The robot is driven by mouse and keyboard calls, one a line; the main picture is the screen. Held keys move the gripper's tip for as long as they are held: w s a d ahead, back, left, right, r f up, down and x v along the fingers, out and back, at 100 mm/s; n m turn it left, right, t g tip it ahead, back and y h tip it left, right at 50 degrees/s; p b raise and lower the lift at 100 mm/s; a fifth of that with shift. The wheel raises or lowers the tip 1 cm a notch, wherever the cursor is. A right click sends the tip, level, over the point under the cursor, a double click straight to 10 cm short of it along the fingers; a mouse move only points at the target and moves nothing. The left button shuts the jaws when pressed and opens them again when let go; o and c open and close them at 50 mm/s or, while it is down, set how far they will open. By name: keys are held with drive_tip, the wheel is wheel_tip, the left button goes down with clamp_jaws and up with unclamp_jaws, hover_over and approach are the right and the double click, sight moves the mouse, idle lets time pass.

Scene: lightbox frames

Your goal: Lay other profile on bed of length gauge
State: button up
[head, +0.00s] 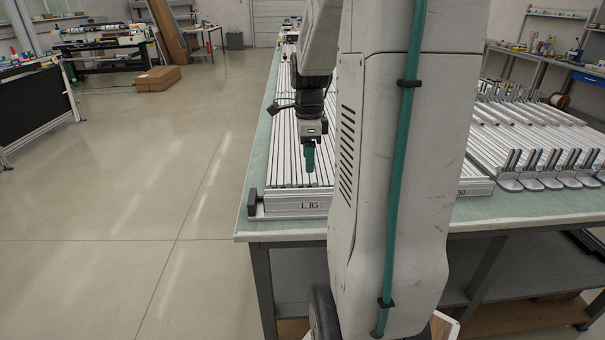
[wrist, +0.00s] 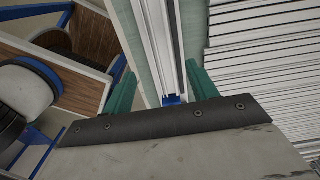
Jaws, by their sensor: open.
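My gripper (head: 310,160) has green fingers and points down over a long grooved aluminium rack (head: 297,205) labelled "L 85" in the head view. In the wrist view my gripper (wrist: 160,84) is open, its two fingers apart. A long pale aluminium bar (wrist: 158,45) runs lengthwise between them, with a blue piece (wrist: 173,99) at its near end. I see no contact between the fingers and the bar. I cannot tell whether this bar is a loose profile or the gauge's bed. No profile is clearly held.
The racks stand on a mint-topped bench (head: 286,236). My arm hides the bench's middle. At right are more aluminium bars (head: 515,125) and several upright metal stops (head: 545,165). In the wrist view, stacked pale slats (wrist: 260,60) lie right and a wooden, blue-edged box (wrist: 90,35) left.

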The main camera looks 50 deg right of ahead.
drive_tip(key=s+a+r+n, duration=0.1)
drive_tip(key=a+r+n, duration=0.2)
drive_tip(key=a+n, duration=0.4)
drive_tip(key=s+a+r+n, duration=0.1)
drive_tip(key=a+r+n, duration=0.25)
drive_tip(key=a, duration=0.65)
drive_tip(key=s+a+n+t, duration=0.1)
drive_tip(key=s+a+n, duration=0.9)
drive_tip(key=n, duration=0.7)
drive_tip(key=shift+s+a+f, duration=0.3)
drive_tip(key=shift+a, duration=1.2)
